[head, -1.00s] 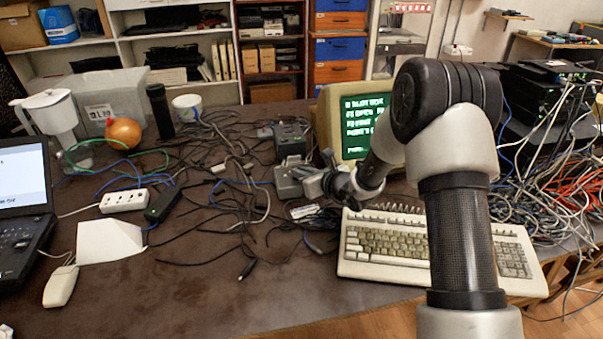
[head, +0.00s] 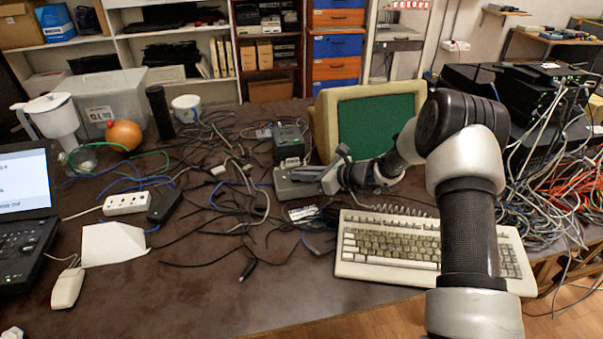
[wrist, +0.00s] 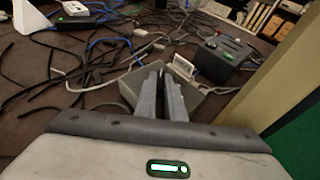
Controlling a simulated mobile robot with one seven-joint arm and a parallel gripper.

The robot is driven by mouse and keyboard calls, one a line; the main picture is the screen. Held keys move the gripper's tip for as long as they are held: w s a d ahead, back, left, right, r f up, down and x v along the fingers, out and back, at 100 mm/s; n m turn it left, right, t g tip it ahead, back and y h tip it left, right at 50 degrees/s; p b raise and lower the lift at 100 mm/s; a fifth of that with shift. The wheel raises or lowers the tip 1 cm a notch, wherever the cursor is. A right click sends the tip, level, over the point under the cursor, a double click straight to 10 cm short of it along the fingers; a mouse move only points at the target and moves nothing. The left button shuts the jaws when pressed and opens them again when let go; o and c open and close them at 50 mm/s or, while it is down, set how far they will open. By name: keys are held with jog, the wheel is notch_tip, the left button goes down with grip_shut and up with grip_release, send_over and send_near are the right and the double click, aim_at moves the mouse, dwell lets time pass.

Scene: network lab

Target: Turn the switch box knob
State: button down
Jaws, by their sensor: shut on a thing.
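The switch box (head: 284,190) is a low grey box on the dark table, left of the beige monitor. In the wrist view the grey box (wrist: 196,104) lies right in front of and beneath my fingers. My gripper (head: 320,175) reaches it from the right in the head view. In the wrist view my two grey fingers (wrist: 163,78) are close together over the middle of the box, shut on its knob. The knob is hidden between the fingers, so its setting cannot be seen.
A dark device (head: 289,142) stands just behind the box. The beige monitor (head: 375,122) is close to my wrist, with the keyboard (head: 395,248) in front. Loose black cables (head: 225,190) cover the table to the left.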

jog(key=shift+r, duration=0.15)
jog(key=c, duration=1.8)
grip_release()
jog(key=shift+c, duration=0.2)
jog(key=p+v, duration=0.2)
jog(key=v, duration=1.5)
jog(key=shift+s+d+r, duration=0.1)
